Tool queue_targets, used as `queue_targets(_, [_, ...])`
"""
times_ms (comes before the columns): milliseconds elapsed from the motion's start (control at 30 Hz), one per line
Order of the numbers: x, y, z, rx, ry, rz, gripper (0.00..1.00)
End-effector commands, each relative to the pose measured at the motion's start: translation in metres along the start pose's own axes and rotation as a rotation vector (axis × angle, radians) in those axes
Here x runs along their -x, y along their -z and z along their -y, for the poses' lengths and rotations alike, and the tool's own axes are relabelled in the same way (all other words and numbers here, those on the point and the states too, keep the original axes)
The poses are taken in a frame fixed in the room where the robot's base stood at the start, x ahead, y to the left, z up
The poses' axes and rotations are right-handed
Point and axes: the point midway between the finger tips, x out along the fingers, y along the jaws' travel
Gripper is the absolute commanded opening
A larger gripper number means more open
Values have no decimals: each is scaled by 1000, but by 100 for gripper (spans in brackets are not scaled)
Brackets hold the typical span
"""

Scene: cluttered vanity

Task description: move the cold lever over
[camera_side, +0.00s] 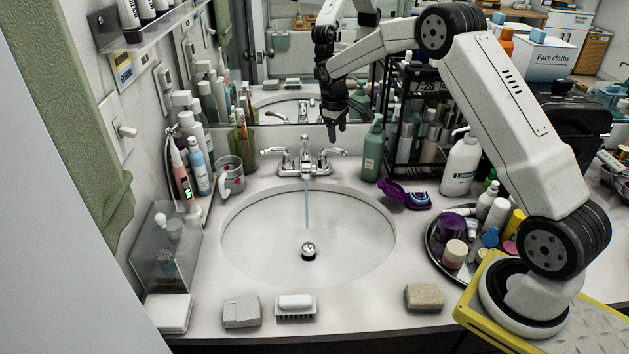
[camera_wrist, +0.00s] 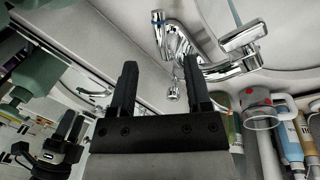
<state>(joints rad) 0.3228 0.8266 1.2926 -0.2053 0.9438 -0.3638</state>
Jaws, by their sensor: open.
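A chrome tap (camera_side: 305,160) with two lever handles stands at the back of the sink. The cold lever (camera_side: 333,153) is on its right in the side view. In the wrist view a chrome handle with a blue mark, apparently the cold lever (camera_wrist: 158,22), lies beyond my fingers. My gripper (camera_side: 336,136) points down from above, near the cold lever and seemingly apart from it. Its two black fingers (camera_wrist: 160,75) are spread with nothing held between them. A thin stream of water runs from the spout into the sink (camera_side: 250,250).
A green pump bottle (camera_side: 373,152) stands close right of the tap, beside a black rack. A clear mug (camera_side: 229,175) stands to the left. A mirror (camera_side: 285,75) is close behind. Soaps line the front edge; the basin is clear.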

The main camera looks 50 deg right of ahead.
Motion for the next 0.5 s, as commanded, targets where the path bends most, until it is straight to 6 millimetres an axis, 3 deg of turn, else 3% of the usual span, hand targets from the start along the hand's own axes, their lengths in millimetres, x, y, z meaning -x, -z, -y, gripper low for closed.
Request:
queue_targets(200, [16,0,0,1,0,0,63])
queue_targets(500, [18,0,0,1,0,1,63])
